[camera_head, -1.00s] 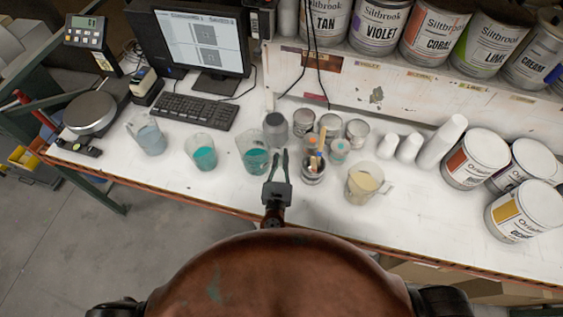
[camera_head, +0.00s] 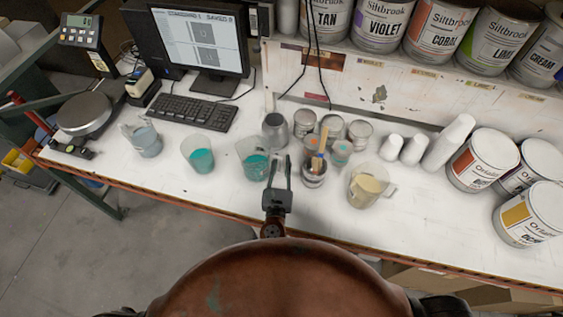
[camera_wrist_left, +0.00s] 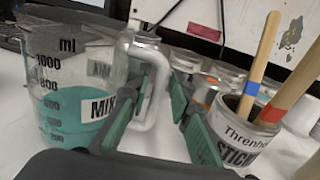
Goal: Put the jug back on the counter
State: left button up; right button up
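A clear jug (camera_head: 252,160) with teal liquid stands upright on the white counter (camera_head: 225,205). In the left wrist view this jug (camera_wrist_left: 75,85) is marked MIX, and its pale handle (camera_wrist_left: 152,90) faces my gripper. My left gripper (camera_head: 280,160) is at the jug's right side. In the left wrist view its green-padded fingers (camera_wrist_left: 163,85) are apart with the handle between them, one finger by the handle loop and a gap on the right side. Whether a finger touches the handle I cannot tell. My right gripper is not in view.
A can of stir sticks (camera_head: 314,175) stands close right of my left gripper. Two more jugs (camera_head: 198,153) (camera_head: 145,140) stand left, and a jug of cream liquid (camera_head: 368,187) stands right. Small tins (camera_head: 332,130) and a grey container (camera_head: 275,130) are behind. The front counter strip is mostly clear.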

pick_arm(q)
jog(key=shift+o, duration=0.6)
jog(key=shift+r, duration=0.2)
jog(key=s+a, duration=0.1)
jog(key=s, duration=1.1)
jog(key=shift+a+b, duration=0.4)
